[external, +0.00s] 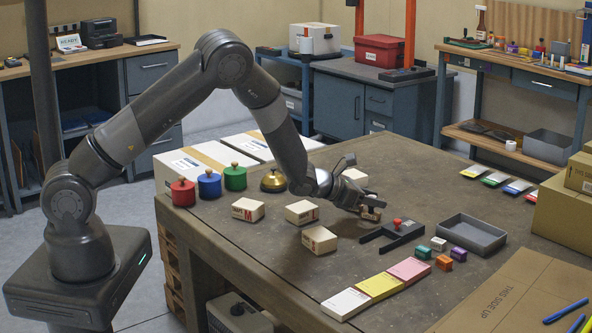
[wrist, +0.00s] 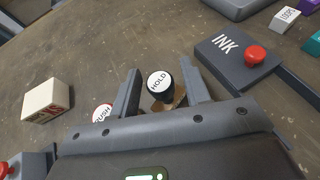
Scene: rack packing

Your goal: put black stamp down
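The black stamp (wrist: 160,82) has a round black knob with a white HOLD label and a tan wooden base. In the wrist view it stands between my two fingers, with a visible gap on each side of the knob. My gripper (wrist: 160,68) is open around it. In the external view my gripper (external: 366,207) is low over the table, and a tan block, likely the stamp base (external: 371,215), shows under it. Whether the base touches the table is hard to see. A second stamp with a red-edged RUSH label (wrist: 103,112) is partly hidden behind my gripper.
A dark INK pad (wrist: 228,62) with a red knob is right of my fingers. A grey tray (external: 472,228), several small coloured blocks and white, yellow and pink cards (external: 377,286) lie to the right and front. Small cartons (external: 319,240) stand left. Bare table lies ahead.

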